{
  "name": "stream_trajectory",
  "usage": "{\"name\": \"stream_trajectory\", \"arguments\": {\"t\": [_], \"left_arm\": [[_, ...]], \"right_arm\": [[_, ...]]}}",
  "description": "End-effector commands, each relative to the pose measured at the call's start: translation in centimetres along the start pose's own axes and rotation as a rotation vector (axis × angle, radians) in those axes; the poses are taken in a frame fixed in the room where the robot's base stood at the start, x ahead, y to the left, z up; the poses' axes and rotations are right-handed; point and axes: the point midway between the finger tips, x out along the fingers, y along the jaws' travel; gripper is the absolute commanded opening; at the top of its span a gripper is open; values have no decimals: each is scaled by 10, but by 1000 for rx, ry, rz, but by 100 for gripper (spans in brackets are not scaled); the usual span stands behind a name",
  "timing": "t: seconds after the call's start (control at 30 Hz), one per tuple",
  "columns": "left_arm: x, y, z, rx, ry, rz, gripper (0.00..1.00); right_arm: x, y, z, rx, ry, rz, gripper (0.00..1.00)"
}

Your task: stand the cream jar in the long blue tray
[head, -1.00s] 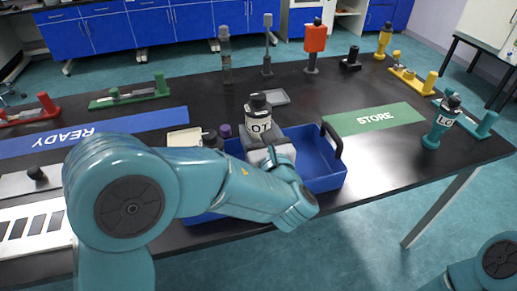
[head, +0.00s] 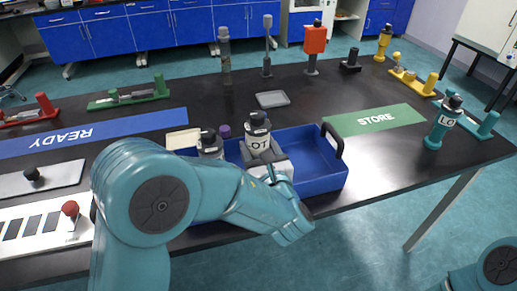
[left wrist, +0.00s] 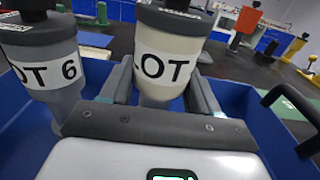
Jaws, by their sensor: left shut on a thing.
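The cream jar (left wrist: 170,60) has a black lid and a white LOT label. It is upright between the two fingers of my left gripper (left wrist: 158,98), which is shut on it. In the head view the cream jar (head: 257,138) is over the inside of the long blue tray (head: 318,185), near its middle. My gripper hides its base, so I cannot tell whether it touches the tray floor. A grey jar labelled LOT 6 (left wrist: 55,70) stands just left of it in the tray. My right gripper is out of view.
A purple-topped thing (head: 225,131) shows behind the grey jar. The tray's right part is empty, with a dark handle (head: 332,139) at that end. A small grey dish (head: 272,99) lies behind the tray. A teal jar (head: 443,122) stands at the right.

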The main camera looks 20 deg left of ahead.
Motion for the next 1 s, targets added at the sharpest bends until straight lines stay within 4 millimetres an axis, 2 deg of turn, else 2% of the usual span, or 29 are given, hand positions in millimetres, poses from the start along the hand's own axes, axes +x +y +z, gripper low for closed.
{"name": "stream_trajectory", "arguments": {"t": [0.03,0.13,0.17,0.2,0.23,0.5,0.7,0.77,1.0], "left_arm": [[-1,0,-6,6,7,0,26],[-1,0,-7,8,10,-1,26],[-1,1,-8,9,12,-1,68],[-1,1,-8,10,13,-1,81],[-1,1,-8,10,14,-1,87],[-2,1,-11,14,20,-1,87],[-5,0,6,15,20,-3,87],[-20,-1,1,15,17,-7,87],[-80,-1,6,9,9,-8,87]], "right_arm": [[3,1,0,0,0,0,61],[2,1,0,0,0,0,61],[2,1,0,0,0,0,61],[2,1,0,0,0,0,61],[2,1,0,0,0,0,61],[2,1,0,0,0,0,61],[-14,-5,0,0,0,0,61],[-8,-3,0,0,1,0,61],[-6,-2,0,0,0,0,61]]}}
